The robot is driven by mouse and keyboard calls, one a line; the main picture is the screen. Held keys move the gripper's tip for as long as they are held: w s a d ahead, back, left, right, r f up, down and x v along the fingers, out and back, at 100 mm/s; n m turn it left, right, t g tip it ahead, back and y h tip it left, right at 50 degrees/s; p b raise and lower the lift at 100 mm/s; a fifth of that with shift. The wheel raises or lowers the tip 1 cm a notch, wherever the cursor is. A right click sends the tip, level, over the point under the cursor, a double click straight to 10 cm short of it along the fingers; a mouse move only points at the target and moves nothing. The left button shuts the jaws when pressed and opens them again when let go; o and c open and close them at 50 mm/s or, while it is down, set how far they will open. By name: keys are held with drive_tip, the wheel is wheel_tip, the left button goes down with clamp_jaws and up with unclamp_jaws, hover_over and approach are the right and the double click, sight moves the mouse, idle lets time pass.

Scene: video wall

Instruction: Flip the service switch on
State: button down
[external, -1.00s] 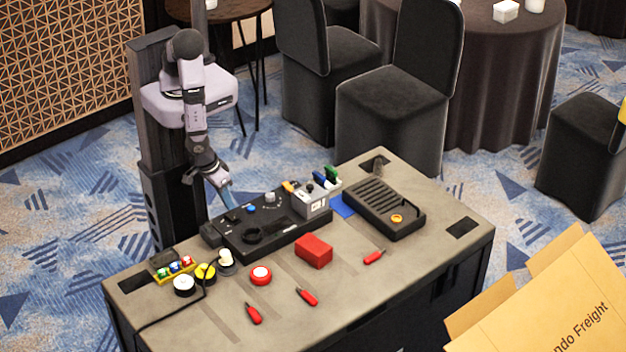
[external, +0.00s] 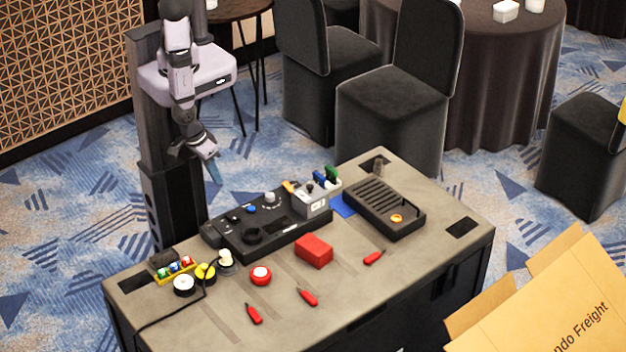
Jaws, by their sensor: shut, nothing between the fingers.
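A black control panel (external: 282,234) lies on the grey bench top. It carries a small dark switch-like part (external: 233,218) near its left end, a blue button (external: 251,209), a pale knob (external: 269,197) and a round black ring (external: 253,235). Which part is the service switch, and its position, is too small to tell.
A grey box (external: 314,205) with coloured parts stands at the panel's right end. A black slotted tray (external: 397,228) is farther right. A red block (external: 314,251), a red button (external: 261,275) and red-handled tools (external: 307,296) lie in front. Tape rolls (external: 184,285) sit at left.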

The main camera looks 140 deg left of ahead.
drive_tip(key=shift+w+b, duration=0.7)
drive_tip(key=shift+b, duration=0.15)
drive_tip(key=shift+r, duration=0.1)
drive_tip(key=b, duration=0.8)
approach(235, 218)
drive_tip(key=x, duration=0.5)
drive_tip(key=shift+a, duration=0.25)
drive_tip(key=shift+f, duration=0.55)
